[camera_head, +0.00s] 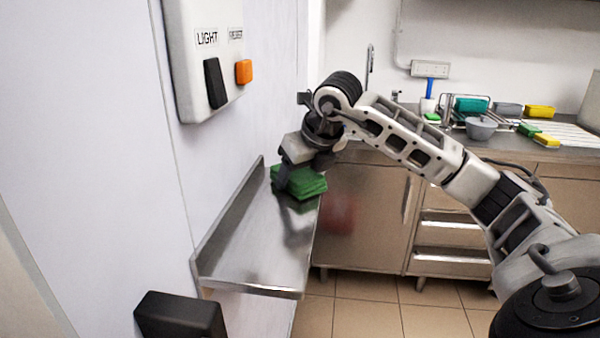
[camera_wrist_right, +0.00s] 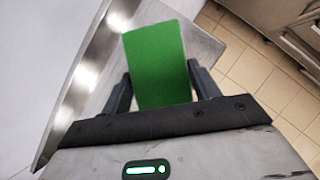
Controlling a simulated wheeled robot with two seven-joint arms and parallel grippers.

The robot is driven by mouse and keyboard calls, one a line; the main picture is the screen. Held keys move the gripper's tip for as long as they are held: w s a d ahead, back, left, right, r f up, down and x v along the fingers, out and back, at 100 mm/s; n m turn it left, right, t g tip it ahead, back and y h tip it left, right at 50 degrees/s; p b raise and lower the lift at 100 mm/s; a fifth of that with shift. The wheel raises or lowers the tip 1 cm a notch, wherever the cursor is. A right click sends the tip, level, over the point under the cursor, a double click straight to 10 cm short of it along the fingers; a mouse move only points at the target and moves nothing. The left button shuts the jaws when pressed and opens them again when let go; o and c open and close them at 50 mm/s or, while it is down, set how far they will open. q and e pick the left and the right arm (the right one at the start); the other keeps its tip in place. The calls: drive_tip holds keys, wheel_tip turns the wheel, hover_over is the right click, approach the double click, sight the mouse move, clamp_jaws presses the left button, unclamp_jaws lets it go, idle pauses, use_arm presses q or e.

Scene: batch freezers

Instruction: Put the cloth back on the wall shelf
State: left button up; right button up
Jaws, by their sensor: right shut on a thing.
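The green folded cloth (camera_head: 300,184) is at the far end of the steel wall shelf (camera_head: 250,262). My right gripper (camera_head: 296,166) reaches down to it from above and is shut on it. In the right wrist view the cloth (camera_wrist_right: 156,62) sits between the two dark fingers of my right gripper (camera_wrist_right: 160,92), with the shelf (camera_wrist_right: 85,75) under or behind it. I cannot tell whether the cloth touches the shelf. My left gripper is not in view.
A wall panel (camera_head: 203,55) with a black and an orange switch hangs above the shelf. A black box-like object (camera_head: 180,315) is at the near end below. Behind stands a counter with drawers (camera_head: 450,228), a grey bowl (camera_head: 481,128) and several sponges. The shelf's near part is bare.

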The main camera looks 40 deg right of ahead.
drive_tip(key=shift+f, duration=0.2)
drive_tip(key=o, duration=1)
drive_tip(key=shift+c, duration=0.2)
drive_tip(key=shift+r, duration=0.1)
drive_tip(key=shift+r, duration=0.3)
drive_tip(key=v, duration=1.1)
drive_tip(key=shift+s+r+p, duration=0.25)
drive_tip(key=shift+r+p, duration=0.05)
drive_tip(key=shift+a, duration=0.1)
